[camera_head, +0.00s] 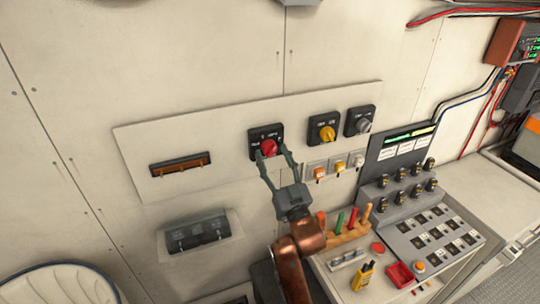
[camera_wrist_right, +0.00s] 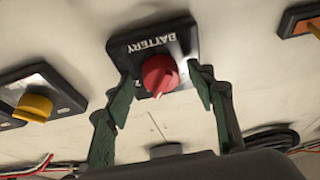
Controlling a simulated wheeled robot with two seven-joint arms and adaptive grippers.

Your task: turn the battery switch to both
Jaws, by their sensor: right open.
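The battery switch is a dark square plate (camera_head: 257,133) with a red knob (camera_head: 268,147) on the white wall panel. In the right wrist view the plate (camera_wrist_right: 146,46) reads BATTERY, and the red knob (camera_wrist_right: 160,75) is at its lower edge. My right gripper (camera_head: 276,161) is open, with one finger on each side of the red knob. In the wrist view its fingers (camera_wrist_right: 160,92) flank the knob with gaps showing; I cannot tell if either touches. The knob's pointer position and most labels are too small or covered to read. My left gripper is not in view.
A yellow-knob switch (camera_head: 327,133) and a grey-knob switch (camera_head: 360,124) sit right of the battery switch. Small toggles (camera_head: 319,173) are below them. A bus bar (camera_head: 181,165) is to the left. A console (camera_head: 425,238) and tool rack (camera_head: 347,236) stand lower right.

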